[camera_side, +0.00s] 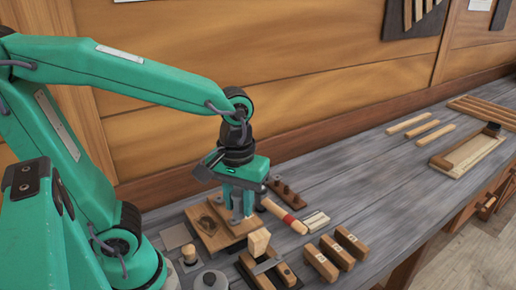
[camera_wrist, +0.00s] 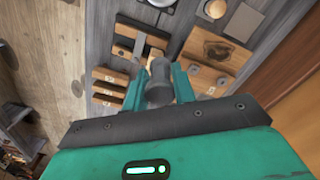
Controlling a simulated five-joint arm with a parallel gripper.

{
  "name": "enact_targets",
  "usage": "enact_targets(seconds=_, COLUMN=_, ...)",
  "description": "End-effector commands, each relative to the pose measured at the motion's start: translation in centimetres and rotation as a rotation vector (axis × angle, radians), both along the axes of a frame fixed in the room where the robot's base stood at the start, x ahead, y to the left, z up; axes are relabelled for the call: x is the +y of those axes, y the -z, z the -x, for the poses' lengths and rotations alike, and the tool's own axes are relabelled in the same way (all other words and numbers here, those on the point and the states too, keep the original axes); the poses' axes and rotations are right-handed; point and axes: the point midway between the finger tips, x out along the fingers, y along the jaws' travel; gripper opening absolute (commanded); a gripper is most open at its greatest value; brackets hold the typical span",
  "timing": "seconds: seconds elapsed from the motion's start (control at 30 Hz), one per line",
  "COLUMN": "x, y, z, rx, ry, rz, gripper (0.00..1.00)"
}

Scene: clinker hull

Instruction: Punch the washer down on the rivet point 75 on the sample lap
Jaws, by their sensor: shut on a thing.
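My gripper (camera_side: 238,210) is low over the work, at the right part of the wooden sample board (camera_side: 204,234). In the wrist view its two fingers (camera_wrist: 160,85) are shut on a grey, rounded tool, apparently the punch (camera_wrist: 158,88), which points away from the palm. The sample board also shows in the wrist view (camera_wrist: 212,50), with a dark round hollow in it, just beyond and right of the fingers. The washer and rivet point 75 are too small or hidden to make out. I cannot tell whether the punch touches the lap.
A red-banded handle (camera_side: 287,217) lies just right of my gripper. A pale wooden block (camera_side: 259,242) stands in front. Several labelled wooden blocks (camera_side: 351,242) are at front right, and a dark peg rack (camera_side: 286,193) is behind.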

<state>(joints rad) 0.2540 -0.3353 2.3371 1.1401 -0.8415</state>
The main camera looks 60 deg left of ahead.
Motion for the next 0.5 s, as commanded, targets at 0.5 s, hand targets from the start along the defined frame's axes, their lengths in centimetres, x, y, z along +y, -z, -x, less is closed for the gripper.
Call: enact_targets(seconds=0.5, x=-0.01, y=-1.13, z=-0.03, rx=-0.001, ry=0.000, rz=0.000, gripper=0.00)
